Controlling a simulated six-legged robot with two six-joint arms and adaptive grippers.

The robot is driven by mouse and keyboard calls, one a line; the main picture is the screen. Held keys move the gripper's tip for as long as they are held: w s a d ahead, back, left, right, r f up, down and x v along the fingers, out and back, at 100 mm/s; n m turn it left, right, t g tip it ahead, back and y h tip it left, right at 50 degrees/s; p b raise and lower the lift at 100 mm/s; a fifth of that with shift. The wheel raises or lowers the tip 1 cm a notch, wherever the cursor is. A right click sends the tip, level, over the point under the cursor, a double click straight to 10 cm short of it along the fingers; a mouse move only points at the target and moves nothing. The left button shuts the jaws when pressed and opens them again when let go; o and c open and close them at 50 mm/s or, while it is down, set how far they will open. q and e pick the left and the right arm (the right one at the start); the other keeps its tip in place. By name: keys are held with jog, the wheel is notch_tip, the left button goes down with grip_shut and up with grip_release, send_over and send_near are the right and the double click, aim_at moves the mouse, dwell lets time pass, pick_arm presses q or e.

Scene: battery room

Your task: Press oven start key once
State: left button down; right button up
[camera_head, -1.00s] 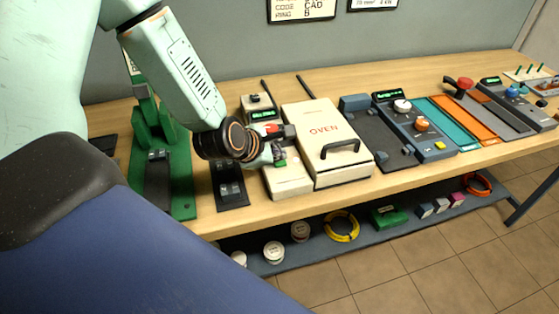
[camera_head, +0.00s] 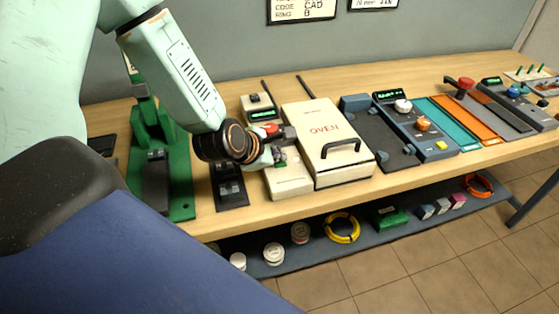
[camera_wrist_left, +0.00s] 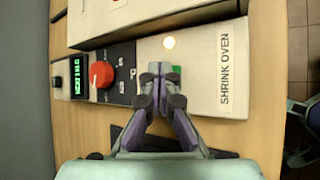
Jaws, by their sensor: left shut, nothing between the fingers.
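The shrink oven is a cream box with a black handle on its lid (camera_head: 322,120). Its control strip (camera_wrist_left: 205,85) lies beside the lid and is marked SHRINK OVEN. A green key (camera_wrist_left: 177,70) on the strip is partly covered by my fingers. My left gripper (camera_wrist_left: 160,71) is shut and empty, with its tips over or right beside the key. I cannot tell whether they touch it. In the head view my left gripper (camera_head: 280,157) is above the strip. A small round lamp (camera_wrist_left: 169,42) glows warm white. My right gripper is not in view.
A red knob (camera_wrist_left: 102,74) and a lit green display (camera_wrist_left: 77,78) sit on the oven's dark panel. A green press stand (camera_head: 178,190) is left of the oven. A dark grey device (camera_head: 372,135) stands to its right. Reels lie on the shelf below.

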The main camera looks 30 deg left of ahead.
aim_at(277, 164)
pick_arm(q)
jog(key=shift+r, duration=0.1)
jog(key=shift+r+p, duration=0.7)
jog(key=shift+r, duration=0.1)
jog(key=shift+r+p, duration=2)
jog(key=shift+r, duration=0.55)
jog(key=shift+f, duration=0.1)
